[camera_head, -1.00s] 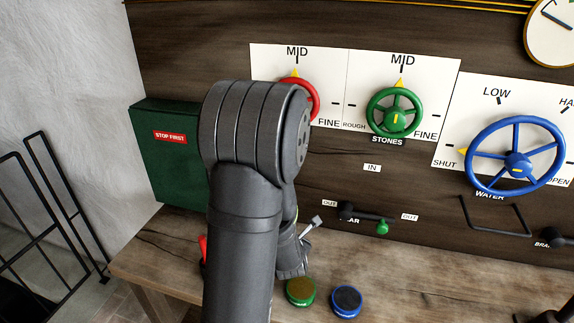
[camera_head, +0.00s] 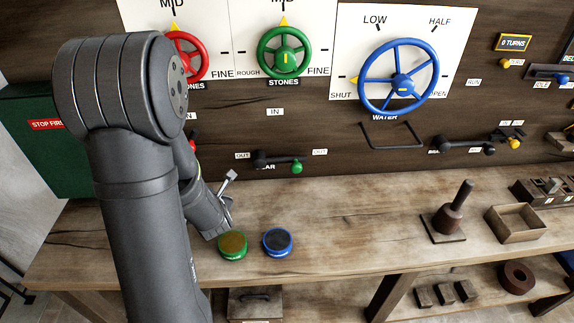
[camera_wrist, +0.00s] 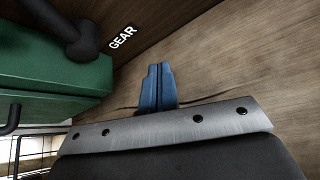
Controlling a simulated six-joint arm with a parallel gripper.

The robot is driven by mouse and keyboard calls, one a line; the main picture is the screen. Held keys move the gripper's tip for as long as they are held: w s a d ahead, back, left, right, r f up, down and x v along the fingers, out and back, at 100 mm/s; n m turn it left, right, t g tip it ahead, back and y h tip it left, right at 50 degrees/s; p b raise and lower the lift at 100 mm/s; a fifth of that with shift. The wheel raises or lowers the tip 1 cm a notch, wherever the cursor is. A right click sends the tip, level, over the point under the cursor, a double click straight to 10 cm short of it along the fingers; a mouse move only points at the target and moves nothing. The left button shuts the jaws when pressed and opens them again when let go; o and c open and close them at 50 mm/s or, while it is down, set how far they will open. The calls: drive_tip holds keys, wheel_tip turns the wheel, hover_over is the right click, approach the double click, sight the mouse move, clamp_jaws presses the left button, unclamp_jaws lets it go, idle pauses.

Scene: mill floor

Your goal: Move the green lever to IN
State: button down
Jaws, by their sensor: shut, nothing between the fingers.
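The green lever has a black arm (camera_head: 272,160) and a green knob (camera_head: 297,167). It lies nearly level on the panel, its knob pointing right beside the right OUT label (camera_head: 320,152). The IN label (camera_head: 275,112) is above the pivot, and another OUT label (camera_head: 242,155) is at its left. My gripper's blue fingers (camera_wrist: 158,85) are shut with nothing between them in the wrist view. A black lever part (camera_wrist: 85,42) by the GEAR label (camera_wrist: 122,37) is near them; the green knob is out of that view. In the head view my wrist is below left of the lever; its fingertips are unclear.
Green (camera_head: 233,245) and blue (camera_head: 277,242) round pads lie on the bench (camera_head: 350,225) below the lever. Green (camera_head: 284,52) and blue (camera_head: 402,85) wheels are above on the panel. A green cabinet (camera_head: 40,150) is at left. The bench between the pads and the spindle block (camera_head: 450,215) is clear.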

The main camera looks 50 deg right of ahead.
drive_tip(key=shift+t, duration=0.3)
drive_tip(key=s+d+r, duration=0.1)
drive_tip(key=s+d, duration=0.2)
drive_tip(key=s+d+r, duration=0.1)
drive_tip(key=s+d, duration=0.2)
drive_tip(key=s+d+r, duration=0.1)
drive_tip(key=s+d, duration=0.2)
drive_tip(key=s, duration=0.1)
drive_tip(key=shift+s, duration=0.1)
drive_tip(key=s+d+r, duration=0.1)
drive_tip(key=s+d, duration=0.2)
drive_tip(key=s, duration=1)
drive_tip(key=shift+s+d, duration=0.2)
drive_tip(key=shift+s, duration=0.2)
drive_tip(key=x, duration=1)
drive_tip(key=shift+w+f, duration=0.1)
drive_tip(key=shift+f, duration=0.1)
drive_tip(key=r, duration=0.1)
drive_tip(key=d+r, duration=0.1)
drive_tip(key=r, duration=0.1)
drive_tip(key=shift+s+d+r, duration=0.1)
drive_tip(key=shift+s+d, duration=0.25)
drive_tip(key=shift+s, duration=0.05)
drive_tip(key=shift+s+d+r, duration=0.1)
drive_tip(key=shift+r, duration=0.15)
drive_tip(key=shift+r+g, duration=0.1)
drive_tip(key=shift+g, duration=0.3)
